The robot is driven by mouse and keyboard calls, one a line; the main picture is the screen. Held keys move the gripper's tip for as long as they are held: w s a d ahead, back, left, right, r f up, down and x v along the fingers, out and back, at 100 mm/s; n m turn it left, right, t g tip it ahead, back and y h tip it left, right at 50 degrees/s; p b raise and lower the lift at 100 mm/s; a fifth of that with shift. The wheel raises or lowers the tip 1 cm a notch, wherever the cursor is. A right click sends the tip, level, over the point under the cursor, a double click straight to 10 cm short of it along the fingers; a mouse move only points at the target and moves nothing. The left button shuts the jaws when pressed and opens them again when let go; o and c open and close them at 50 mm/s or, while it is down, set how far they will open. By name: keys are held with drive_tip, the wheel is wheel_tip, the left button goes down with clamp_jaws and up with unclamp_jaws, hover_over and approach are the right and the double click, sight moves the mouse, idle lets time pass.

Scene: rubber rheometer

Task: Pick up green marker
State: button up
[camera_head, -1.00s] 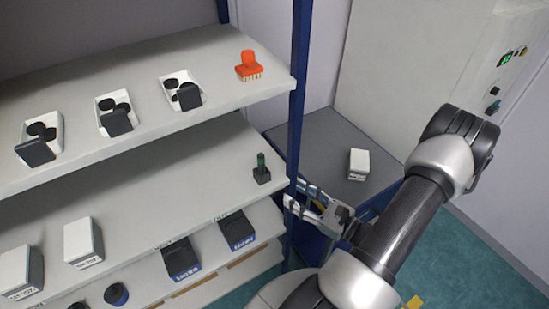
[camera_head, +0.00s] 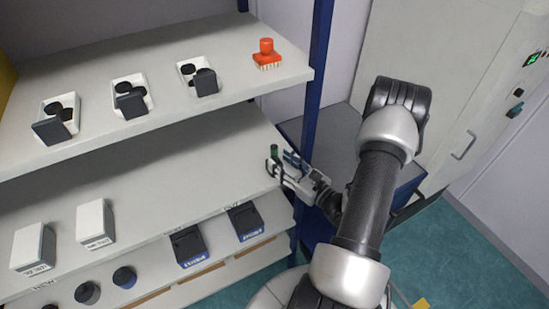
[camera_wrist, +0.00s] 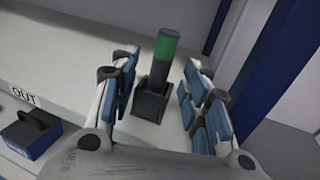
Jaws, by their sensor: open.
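The green marker (camera_wrist: 166,47) stands upright in a small dark holder (camera_wrist: 151,102) on the middle shelf, near its right end. Its upper part is green and its lower visible part is dark. In the head view the marker (camera_head: 274,152) shows at the fingertips of my gripper (camera_head: 277,168), which hides most of the holder. In the wrist view my gripper (camera_wrist: 156,85) is open, with one blue-padded finger on each side of the marker and holder. I see gaps on both sides, so the fingers do not appear to touch the marker.
A blue rack post (camera_head: 316,80) stands close to the right of my gripper. The upper shelf (camera_head: 150,70) overhangs behind, holding white trays and an orange brush-like object (camera_head: 267,55).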

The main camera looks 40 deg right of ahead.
sight(277, 158)
drive_tip(key=w, duration=0.4)
drive_tip(key=shift+w+f, duration=0.1)
drive_tip(key=shift+c, duration=0.4)
clamp_jaws()
